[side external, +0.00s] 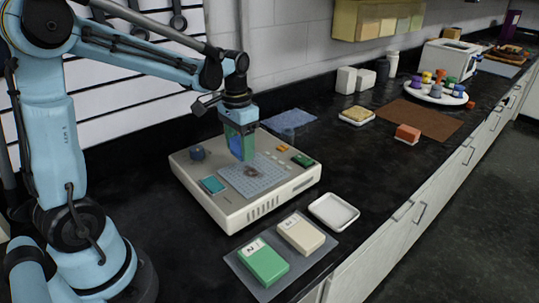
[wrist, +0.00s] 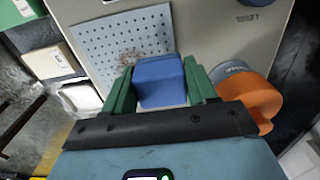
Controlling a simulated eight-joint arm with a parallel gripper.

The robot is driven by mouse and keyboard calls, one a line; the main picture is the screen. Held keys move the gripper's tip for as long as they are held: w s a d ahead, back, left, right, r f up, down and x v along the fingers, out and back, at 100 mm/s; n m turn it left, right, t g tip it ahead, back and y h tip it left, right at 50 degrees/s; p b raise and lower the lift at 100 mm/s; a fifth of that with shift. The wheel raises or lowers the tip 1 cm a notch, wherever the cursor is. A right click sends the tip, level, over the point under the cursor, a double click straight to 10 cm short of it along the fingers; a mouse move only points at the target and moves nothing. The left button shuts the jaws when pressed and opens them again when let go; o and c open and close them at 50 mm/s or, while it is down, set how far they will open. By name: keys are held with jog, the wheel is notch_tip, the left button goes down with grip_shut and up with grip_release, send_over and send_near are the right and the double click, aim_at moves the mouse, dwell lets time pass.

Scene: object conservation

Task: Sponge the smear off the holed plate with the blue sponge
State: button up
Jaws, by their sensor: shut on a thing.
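The holed plate (side external: 239,183) is a pale blue-grey perforated square on top of a white bench unit. A brown-red smear (side external: 252,172) lies near its middle. In the wrist view the plate (wrist: 95,38) is at upper left, with the smear (wrist: 130,56) near its lower part. My gripper (side external: 241,148) points down above the far side of the plate. Its green fingers are shut on the blue sponge (wrist: 158,82), one on each side. The sponge's lower end is close to the plate; I cannot tell whether they touch.
The white unit (side external: 250,214) carries a dark round knob (side external: 197,153), a teal panel (side external: 212,185) and a green switch (side external: 303,160). In front are a green block (side external: 264,264), a cream block (side external: 301,235) and an empty white tray (side external: 334,211).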

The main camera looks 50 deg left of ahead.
aim_at(239, 140)
jog(key=shift+f, duration=1.6)
jog(key=shift+d+r, duration=0.35)
jog(key=shift+d, duration=0.1)
jog(key=shift+c, duration=0.4)
jog(key=shift+d+f, duration=0.25)
jog(key=shift+d, duration=3.5)
jog(key=shift+a+f, duration=0.1)
jog(key=shift+a, duration=1.4)
jog(key=shift+a+r, duration=0.2)
jog(key=shift+a, duration=2.55)
jog(key=shift+r, duration=3.95)
